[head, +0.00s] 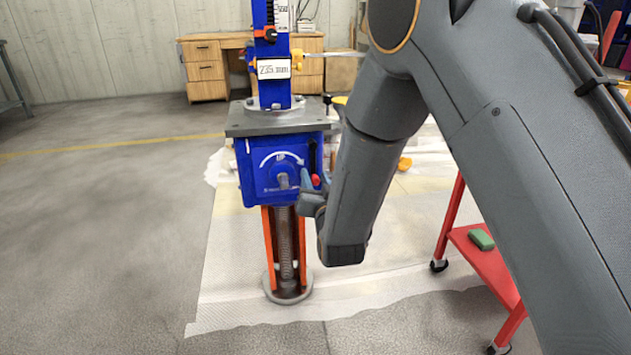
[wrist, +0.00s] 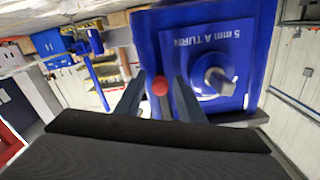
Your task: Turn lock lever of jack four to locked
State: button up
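A blue screw jack (head: 265,170) stands upright ahead, with a curved UP arrow on its housing and a 235 mm label (head: 273,69) on the column above. A lever with a red ball knob (head: 316,180) shows at the housing's right side. In the wrist view the red knob (wrist: 160,85) sits between the fingertips of my gripper (wrist: 159,88), with a gap visible on both sides. My gripper (head: 312,195) is open around the knob. Its fingers partly hide the lever's shaft. I cannot read a jack number or lock marking.
A grey shaft end (wrist: 220,82) sticks out of the housing near the fingers, beside "5 mm A TURN". A red cart (head: 482,255) with a green item stands at right. A wooden desk (head: 205,65) is at the back. The floor at left is clear.

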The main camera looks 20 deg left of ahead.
grip_shut()
